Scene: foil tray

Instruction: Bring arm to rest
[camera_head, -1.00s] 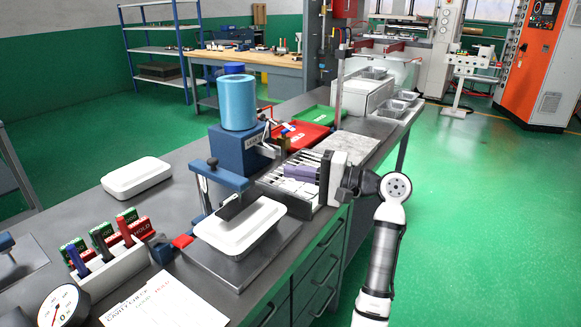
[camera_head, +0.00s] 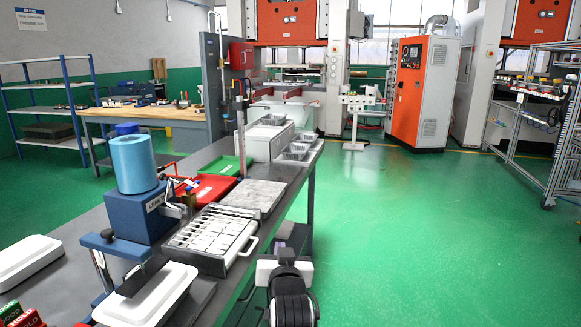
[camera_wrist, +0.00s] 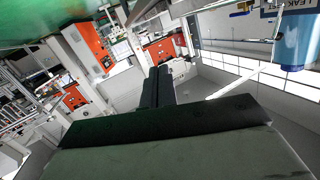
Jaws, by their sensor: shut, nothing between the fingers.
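My gripper (camera_wrist: 158,86) shows in the wrist view with its two dark fingers together and nothing between them. In the head view my gripper (camera_head: 287,232) is partly hidden behind my own wrist at the bottom middle. It appears just right of the bench edge, beside the slotted tray (camera_head: 242,247) with white pieces. The wrist view looks past the fingers toward the far machines, tilted, with no object near the fingertips.
The blue leak tester with its cylinder (camera_head: 134,163), a clamp stand over a white tray (camera_head: 147,300) and a red tray (camera_head: 207,189) stand on the bench (camera_head: 100,222). The green floor (camera_head: 400,220) at right is clear. An orange cabinet (camera_head: 408,98) stands farther back.

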